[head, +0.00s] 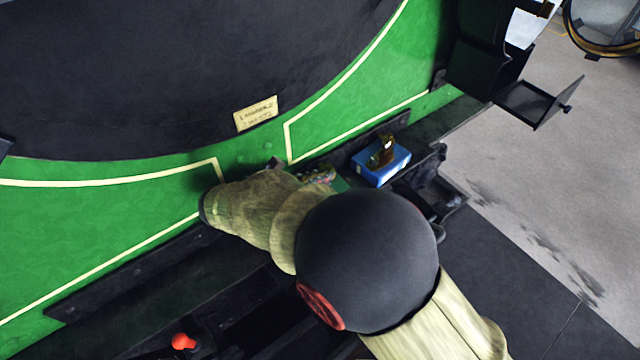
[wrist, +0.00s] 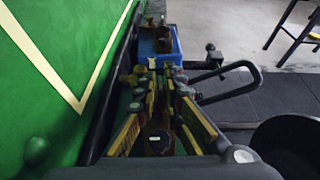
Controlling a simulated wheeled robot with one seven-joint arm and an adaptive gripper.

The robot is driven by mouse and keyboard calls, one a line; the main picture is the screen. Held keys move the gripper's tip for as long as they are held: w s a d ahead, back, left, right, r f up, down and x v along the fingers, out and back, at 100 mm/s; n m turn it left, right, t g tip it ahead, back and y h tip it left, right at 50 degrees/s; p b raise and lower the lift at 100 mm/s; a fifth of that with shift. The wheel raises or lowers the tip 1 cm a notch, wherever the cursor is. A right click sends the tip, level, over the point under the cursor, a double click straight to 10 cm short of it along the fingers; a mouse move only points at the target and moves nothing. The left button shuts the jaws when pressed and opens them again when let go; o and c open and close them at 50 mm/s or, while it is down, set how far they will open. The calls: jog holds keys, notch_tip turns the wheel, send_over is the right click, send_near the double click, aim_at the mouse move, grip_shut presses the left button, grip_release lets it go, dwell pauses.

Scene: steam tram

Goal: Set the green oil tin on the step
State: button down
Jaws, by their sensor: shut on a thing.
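My gripper (wrist: 158,100) is shut on the green oil tin (wrist: 157,142); in the wrist view its dark round cap shows between the yellowish finger pads. In the head view my arm hides most of the gripper, and a small patch of green beside it may be the tin. The gripper is above or close to the dark ledge along the green tram side, just short of a blue box (head: 372,168). The ledge (head: 440,120) may be the step; I cannot tell whether the tin touches it.
The blue box, also in the wrist view (wrist: 176,46), holds a brass-coloured thing (head: 384,150). A black curved handle (wrist: 250,72) is right of the gripper in the wrist view. An open black box (head: 535,100) hangs at upper right. A red knob (head: 183,341) is at lower left.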

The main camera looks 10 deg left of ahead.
jog(key=shift+f, duration=0.85)
jog(key=shift+f, duration=0.1)
jog(key=c, duration=1.9)
grip_release()
jog(key=shift+f, duration=0.1)
jog(key=shift+s+r, duration=0.2)
jog(key=shift+r, duration=0.05)
jog(key=p+v, duration=0.3)
jog(key=v, duration=0.8)
jog(key=shift+s+a+r, duration=0.1)
jog(key=shift+s+a, duration=0.15)
